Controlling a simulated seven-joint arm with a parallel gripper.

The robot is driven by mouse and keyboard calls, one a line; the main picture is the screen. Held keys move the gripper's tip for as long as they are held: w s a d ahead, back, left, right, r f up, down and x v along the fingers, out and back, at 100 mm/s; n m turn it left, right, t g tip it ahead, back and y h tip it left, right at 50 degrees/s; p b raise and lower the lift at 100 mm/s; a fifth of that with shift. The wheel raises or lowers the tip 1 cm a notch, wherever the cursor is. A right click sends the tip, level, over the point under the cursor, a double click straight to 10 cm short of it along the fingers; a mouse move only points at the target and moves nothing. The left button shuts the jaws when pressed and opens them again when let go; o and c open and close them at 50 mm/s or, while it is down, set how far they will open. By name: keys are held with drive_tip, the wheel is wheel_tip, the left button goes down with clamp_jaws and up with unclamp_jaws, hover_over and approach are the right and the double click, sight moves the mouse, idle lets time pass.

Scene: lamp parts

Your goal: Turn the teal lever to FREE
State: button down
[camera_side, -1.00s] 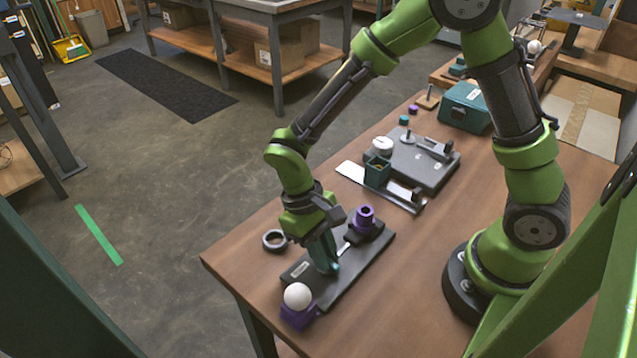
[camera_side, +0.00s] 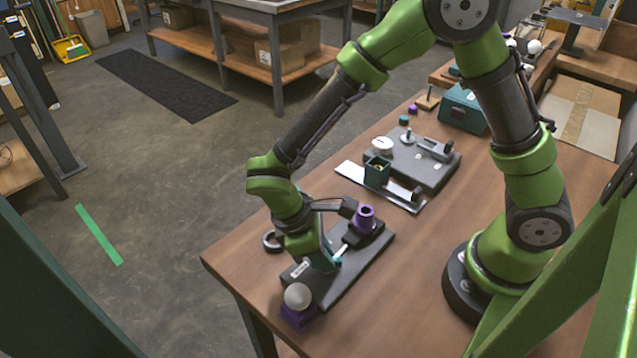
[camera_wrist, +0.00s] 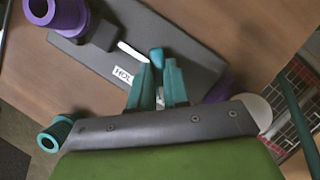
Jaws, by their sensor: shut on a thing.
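The teal lever (camera_wrist: 157,57) sits on a dark grey base plate (camera_wrist: 205,50); its rounded end shows just beyond my fingertips in the wrist view. A white bar (camera_wrist: 131,51) lies on the plate beside the lever. A white label (camera_wrist: 122,76), partly covered, reads "HOL". I see no FREE label.
A purple socket (camera_side: 366,219) stands at the plate's far end. A white ball (camera_side: 298,296) on a purple block (camera_side: 298,318) is at the near end. A second grey fixture (camera_side: 435,165) stands farther back.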

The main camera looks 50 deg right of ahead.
drive_tip(key=shift+n, duration=0.3)
drive_tip(key=c, duration=1.1)
unclamp_jaws()
drive_tip(key=v, duration=1.7)
drive_tip(key=shift+s, duration=0.2)
drive_tip(key=shift+w, duration=0.1)
